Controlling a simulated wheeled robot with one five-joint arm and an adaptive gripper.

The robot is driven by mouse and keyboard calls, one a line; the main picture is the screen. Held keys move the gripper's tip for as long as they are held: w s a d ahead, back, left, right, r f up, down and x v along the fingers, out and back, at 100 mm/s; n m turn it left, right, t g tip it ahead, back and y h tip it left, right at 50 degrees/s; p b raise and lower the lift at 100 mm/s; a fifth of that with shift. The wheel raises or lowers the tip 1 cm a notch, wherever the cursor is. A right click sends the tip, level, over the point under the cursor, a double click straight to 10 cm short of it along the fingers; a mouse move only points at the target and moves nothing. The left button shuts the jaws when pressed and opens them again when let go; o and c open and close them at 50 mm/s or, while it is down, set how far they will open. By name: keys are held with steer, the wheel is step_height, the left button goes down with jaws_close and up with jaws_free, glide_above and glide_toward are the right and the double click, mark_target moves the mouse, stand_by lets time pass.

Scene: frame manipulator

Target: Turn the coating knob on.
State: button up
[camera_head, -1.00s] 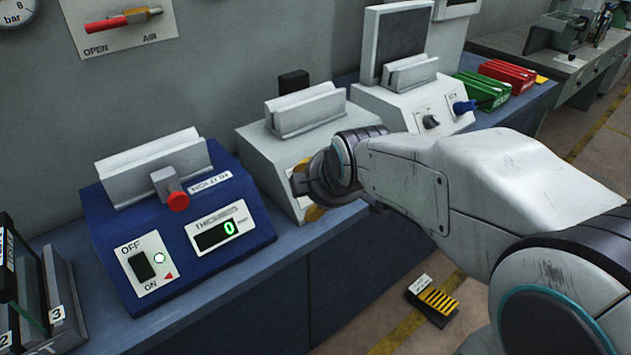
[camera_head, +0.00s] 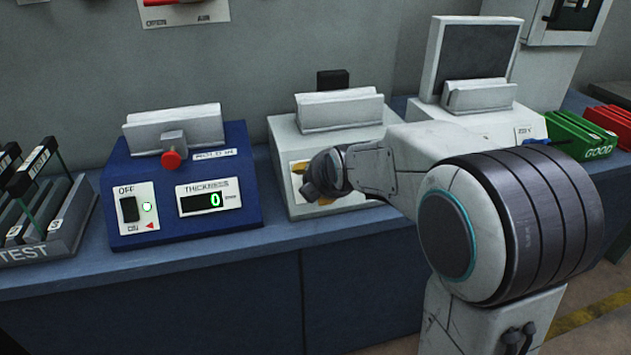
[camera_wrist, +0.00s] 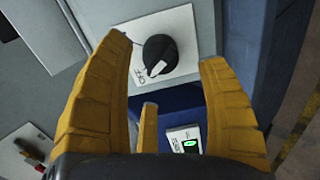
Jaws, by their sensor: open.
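The coating knob (camera_wrist: 160,50) is black with a white mark and sits on a white plate (camera_wrist: 182,22) in the wrist view. Its mark lies on the side near small lettering that seems to read OFF. My gripper (camera_wrist: 163,57) is open, with yellow fingers spread on either side of the knob and a third finger below; I cannot tell if any touches it. In the head view my gripper (camera_head: 312,186) is at the front of the middle light-grey machine (camera_head: 285,130), hiding the knob.
A blue thickness machine (camera_head: 165,232) with a red button, a switch and a display reading 0 stands to the left. A TEST rack (camera_head: 60,240) is at far left. A screen machine (camera_head: 478,55) and green GOOD rack (camera_head: 580,135) are at right.

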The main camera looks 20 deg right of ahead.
steer(key=shift+x, duration=2.45)
steer(key=shift+c, duration=0.3)
steer(key=c, duration=1.2)
steer(key=shift+o, duration=0.2)
steer(key=m+b, duration=0.1)
steer(key=b, duration=0.2)
steer(key=shift+f+b, duration=0.3)
steer(key=shift+b, duration=0.05)
steer(key=m+b, duration=0.2)
steer(key=shift+r+b, duration=0.2)
steer(key=shift+b, duration=0.2)
steer(key=o, duration=1.2)
steer(key=shift+r, duration=0.1)
